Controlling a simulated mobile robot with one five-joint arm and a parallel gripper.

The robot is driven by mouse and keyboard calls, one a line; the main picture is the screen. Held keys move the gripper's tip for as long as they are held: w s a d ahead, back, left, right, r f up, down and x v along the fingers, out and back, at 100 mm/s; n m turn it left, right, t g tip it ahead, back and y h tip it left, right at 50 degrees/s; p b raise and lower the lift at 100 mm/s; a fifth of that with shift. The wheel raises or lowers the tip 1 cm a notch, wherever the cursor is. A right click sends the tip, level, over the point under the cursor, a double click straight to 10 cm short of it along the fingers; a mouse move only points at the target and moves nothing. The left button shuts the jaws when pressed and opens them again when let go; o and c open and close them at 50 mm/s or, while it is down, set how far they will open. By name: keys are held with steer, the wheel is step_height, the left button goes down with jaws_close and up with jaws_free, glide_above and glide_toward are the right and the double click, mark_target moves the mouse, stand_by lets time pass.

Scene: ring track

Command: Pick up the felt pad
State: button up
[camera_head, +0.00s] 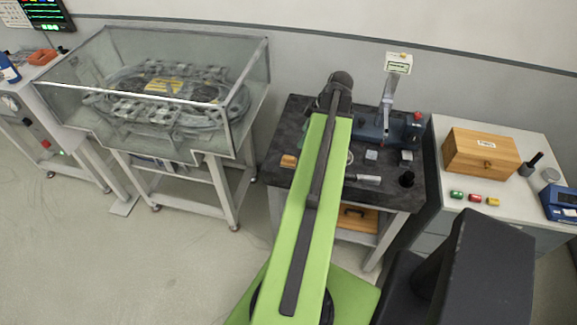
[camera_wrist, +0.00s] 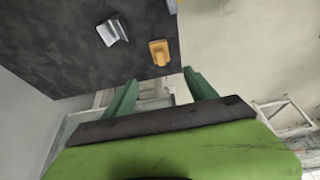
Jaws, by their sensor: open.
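I cannot tell for certain which item is the felt pad. A small pale grey square (camera_head: 371,155) lies flat on the black worktable (camera_head: 385,195) and may be it. In the wrist view, my gripper (camera_wrist: 160,90) has its two green fingers spread with nothing between them. An orange-yellow block (camera_wrist: 159,52) lies on the dark tabletop just beyond the fingertips, near the table edge. A silver bent metal piece (camera_wrist: 112,32) lies to its left. The block also shows at the table's left in the head view (camera_head: 289,161). My arm hides part of the table there.
A blue-grey vise-like machine (camera_head: 385,130) stands at the table's back. A black cup (camera_head: 407,179) and a light metal piece (camera_head: 368,178) are at the front right. A glass-walled ring track (camera_head: 165,100) stands left. A side bench (camera_head: 510,200) with a wooden box (camera_head: 482,153) stands right.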

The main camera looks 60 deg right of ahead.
steer(key=b, duration=0.8)
glide_toward(290, 157)
steer(key=x, duration=0.5)
steer(key=shift+w+d+f, duration=0.1)
steer(key=shift+f, duration=0.1)
steer(key=shift+w+f, duration=0.1)
steer(key=shift+w, duration=0.05)
steer(key=b+x, duration=0.4)
steer(key=x, duration=0.1)
steer(key=shift+s+f+b, duration=0.1)
steer(key=shift+s+b, duration=0.1)
steer(key=shift+b, duration=0.2)
steer(key=shift+a, duration=0.2)
steer(key=shift+c, duration=0.3)
jaws_close()
steer(key=shift+r, duration=0.25)
